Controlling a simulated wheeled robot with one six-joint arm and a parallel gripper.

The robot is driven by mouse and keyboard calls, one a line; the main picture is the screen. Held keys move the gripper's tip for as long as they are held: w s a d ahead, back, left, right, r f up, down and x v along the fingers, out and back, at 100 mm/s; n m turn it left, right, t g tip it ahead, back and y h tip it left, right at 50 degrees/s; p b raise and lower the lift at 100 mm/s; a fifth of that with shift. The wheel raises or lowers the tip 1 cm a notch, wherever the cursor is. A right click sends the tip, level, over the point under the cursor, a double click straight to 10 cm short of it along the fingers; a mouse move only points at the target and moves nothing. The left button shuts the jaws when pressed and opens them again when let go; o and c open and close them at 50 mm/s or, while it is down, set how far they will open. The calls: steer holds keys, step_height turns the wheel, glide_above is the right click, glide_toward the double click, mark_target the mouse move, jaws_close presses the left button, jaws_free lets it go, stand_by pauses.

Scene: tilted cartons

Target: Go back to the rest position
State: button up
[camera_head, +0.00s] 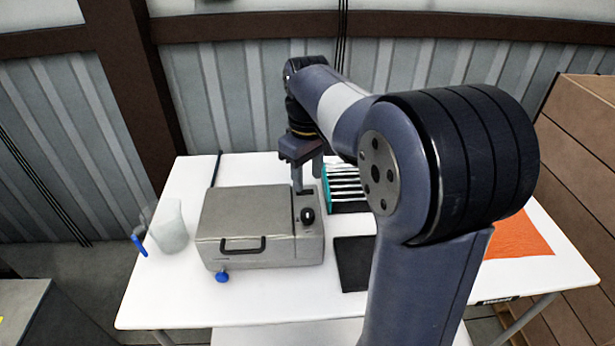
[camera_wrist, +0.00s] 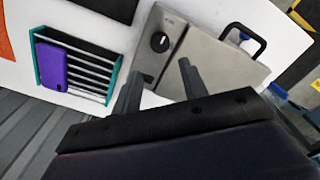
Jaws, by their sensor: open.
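My gripper (camera_head: 307,172) is open, with its fingers pointing down at the back right corner of a grey metal box (camera_head: 245,222). In the wrist view my gripper (camera_wrist: 158,82) has its two fingers spread apart with nothing between them. The box, with a dark handle and a black knob, lies just beyond the fingertips in the wrist view (camera_wrist: 205,55). Whether a fingertip touches the box cannot be told.
A teal rack (camera_wrist: 105,65) holds a purple item (camera_wrist: 50,66). A black mat (camera_head: 352,262) and an orange sheet (camera_head: 520,238) lie on the white table (camera_head: 170,290). A translucent beaker (camera_head: 168,228) stands left of the box. Wooden cartons (camera_head: 580,150) stand at right.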

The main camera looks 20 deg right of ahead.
mark_target(308, 212)
steer(key=shift+f, duration=0.1)
step_height(308, 212, down, 11)
steer(key=shift+r+p, duration=0.1)
steer(key=shift+p, duration=0.3)
steer(key=shift+r, duration=0.15)
stand_by(0.4)
